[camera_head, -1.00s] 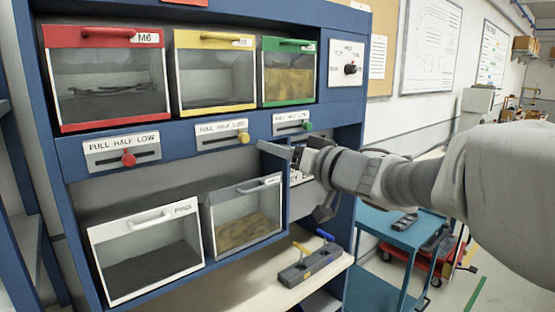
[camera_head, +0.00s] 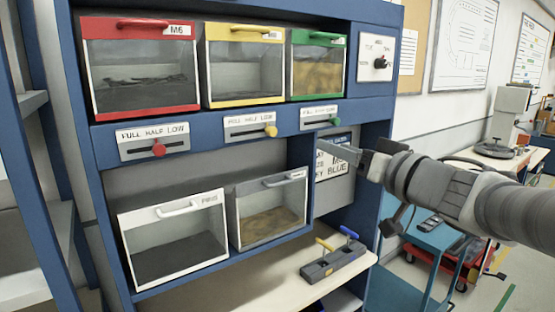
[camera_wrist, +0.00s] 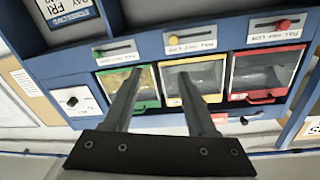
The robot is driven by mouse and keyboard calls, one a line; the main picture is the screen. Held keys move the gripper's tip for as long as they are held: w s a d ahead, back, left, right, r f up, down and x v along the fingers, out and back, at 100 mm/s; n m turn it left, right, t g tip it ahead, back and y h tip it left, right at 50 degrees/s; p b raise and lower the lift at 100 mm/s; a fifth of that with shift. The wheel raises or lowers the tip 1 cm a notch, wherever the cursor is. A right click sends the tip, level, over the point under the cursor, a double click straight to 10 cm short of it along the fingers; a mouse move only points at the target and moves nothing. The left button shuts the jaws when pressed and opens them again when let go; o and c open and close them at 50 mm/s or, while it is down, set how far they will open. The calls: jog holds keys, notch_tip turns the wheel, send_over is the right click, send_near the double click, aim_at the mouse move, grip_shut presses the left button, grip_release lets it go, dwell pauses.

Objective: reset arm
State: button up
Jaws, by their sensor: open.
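My gripper (camera_head: 328,152) is open and empty, in front of the blue cabinet (camera_head: 350,118), below the green slider. My arm reaches in from the right. In the wrist view my gripper (camera_wrist: 160,77) shows two parallel fingers apart, with nothing between them. That view is upside down and shows the red, yellow and green bins beyond the fingers.
The red bin (camera_head: 138,108), yellow bin (camera_head: 243,101) and green bin (camera_head: 318,98) are in the upper row. White (camera_head: 177,260) and grey (camera_head: 268,242) bins sit below. A grey block with yellow and blue handles (camera_head: 332,267) lies on the shelf. A blue cart (camera_head: 424,240) stands at right.

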jog(key=s+d+f+m+g+h, duration=0.3)
jog(key=s+d+f+m+h, duration=0.3)
jog(key=d+f+h, duration=0.4)
jog(key=s+a+f+n+g, duration=0.1)
jog(key=s+a+f+g, duration=0.2)
jog(key=s+f, duration=0.3)
jog(key=s+a+f+n+g+y+b, duration=0.1)
jog(key=s+a+f+g, duration=0.3)
jog(key=s, duration=0.6)
jog(key=shift+a+f+n, duration=0.45)
jog(key=shift+f+n, duration=0.25)
jog(key=shift+f, duration=0.25)
